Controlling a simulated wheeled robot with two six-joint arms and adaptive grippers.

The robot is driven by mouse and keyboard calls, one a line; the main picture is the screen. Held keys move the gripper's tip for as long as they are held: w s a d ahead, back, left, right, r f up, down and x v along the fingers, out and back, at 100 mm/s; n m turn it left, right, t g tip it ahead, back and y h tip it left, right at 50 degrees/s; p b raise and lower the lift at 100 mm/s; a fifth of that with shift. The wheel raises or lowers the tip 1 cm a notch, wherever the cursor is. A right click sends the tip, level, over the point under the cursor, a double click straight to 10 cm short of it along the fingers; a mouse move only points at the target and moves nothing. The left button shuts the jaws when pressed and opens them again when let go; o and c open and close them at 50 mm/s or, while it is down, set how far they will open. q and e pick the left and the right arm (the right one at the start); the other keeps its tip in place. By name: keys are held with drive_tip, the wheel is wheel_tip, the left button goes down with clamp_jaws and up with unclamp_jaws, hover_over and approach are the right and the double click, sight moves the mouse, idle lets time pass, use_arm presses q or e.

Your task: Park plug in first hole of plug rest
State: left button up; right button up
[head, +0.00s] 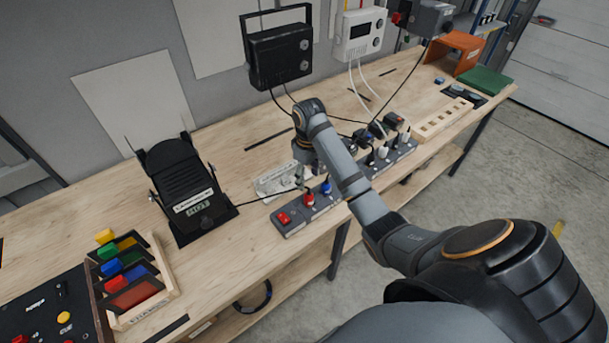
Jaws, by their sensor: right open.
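The plug rest (437,125) appears to be the pale wooden block with a row of square holes, at the right of the bench. No plug shows in its holes. A long grey power strip (290,222) lies along the bench's front edge, with a red switch at its left end. A red plug (309,200) and a blue plug (326,188) stand in it; white plugs (383,152) and black plugs stand farther right. My right gripper (301,180) points down behind the red plug, open; its fingertips are small and partly hidden. My left gripper is out of view.
Cables (405,78) hang from wall boxes. My right forearm crosses the strip's middle.

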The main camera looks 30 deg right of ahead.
sight(308, 193)
drive_tip(key=shift+s+f, duration=0.1)
drive_tip(key=f+b, duration=0.6)
drive_tip(key=shift+d, duration=0.25)
wheel_tip(308, 193, down, 3)
drive_tip(key=shift+a+r+b, duration=0.15)
drive_tip(key=shift+b, duration=0.6)
drive_tip(key=shift+f+p, duration=0.6)
drive_tip(key=shift+p, duration=0.05)
drive_tip(key=shift+f, duration=0.25)
clamp_jaws()
wheel_tip(308, 193, up, 5)
drive_tip(key=p, duration=0.6)
